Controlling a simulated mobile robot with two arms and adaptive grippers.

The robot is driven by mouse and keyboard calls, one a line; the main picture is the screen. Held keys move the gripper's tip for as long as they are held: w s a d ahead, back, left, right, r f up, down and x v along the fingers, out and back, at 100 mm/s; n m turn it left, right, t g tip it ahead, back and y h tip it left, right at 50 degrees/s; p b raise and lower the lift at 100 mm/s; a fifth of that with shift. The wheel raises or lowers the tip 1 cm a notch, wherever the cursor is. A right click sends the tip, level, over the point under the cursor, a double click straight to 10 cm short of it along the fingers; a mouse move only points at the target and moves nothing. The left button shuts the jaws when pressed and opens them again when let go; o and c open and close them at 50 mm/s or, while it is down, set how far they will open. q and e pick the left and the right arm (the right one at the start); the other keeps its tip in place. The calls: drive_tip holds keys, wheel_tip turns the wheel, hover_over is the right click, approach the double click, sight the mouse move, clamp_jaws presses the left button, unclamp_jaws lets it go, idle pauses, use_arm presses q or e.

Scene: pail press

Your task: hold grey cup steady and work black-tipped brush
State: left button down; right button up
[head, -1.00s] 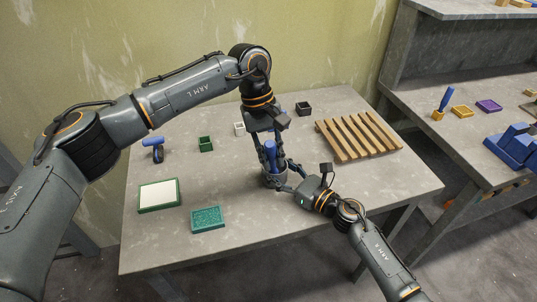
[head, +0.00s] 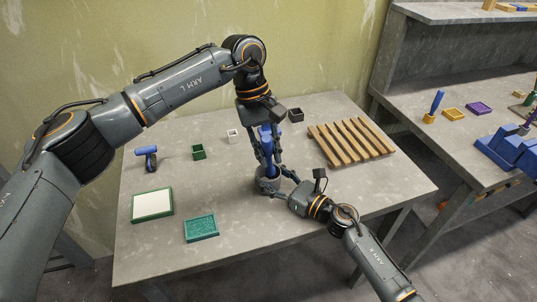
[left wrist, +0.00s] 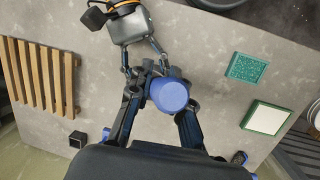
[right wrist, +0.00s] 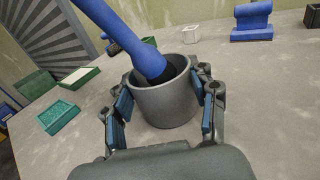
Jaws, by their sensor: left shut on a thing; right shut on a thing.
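The grey cup (right wrist: 165,104) stands upright on the table in the right wrist view; it also shows in the head view (head: 267,184). My right gripper (right wrist: 165,108) is shut around it, one finger on each side. The brush has a thick blue handle (right wrist: 128,38) and leans in the right wrist view, its black tip (right wrist: 160,76) inside the cup's mouth. The cup wall hides the lower end of the tip. My left gripper (head: 270,160) is shut on the blue handle above the cup. The left wrist view shows the handle's round end (left wrist: 169,94) between the fingers.
A wooden slatted rack (head: 350,141) lies at the right of the table. A white-topped tray (head: 152,205) and a green textured pad (head: 201,228) lie at the left. A blue tool (head: 147,156) and small green (head: 199,152), white (head: 233,136) and black (head: 296,115) boxes stand farther back.

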drive_tip(key=o, duration=1.6)
drive_tip(key=shift+o, duration=0.2)
drive_tip(key=v, duration=1.2)
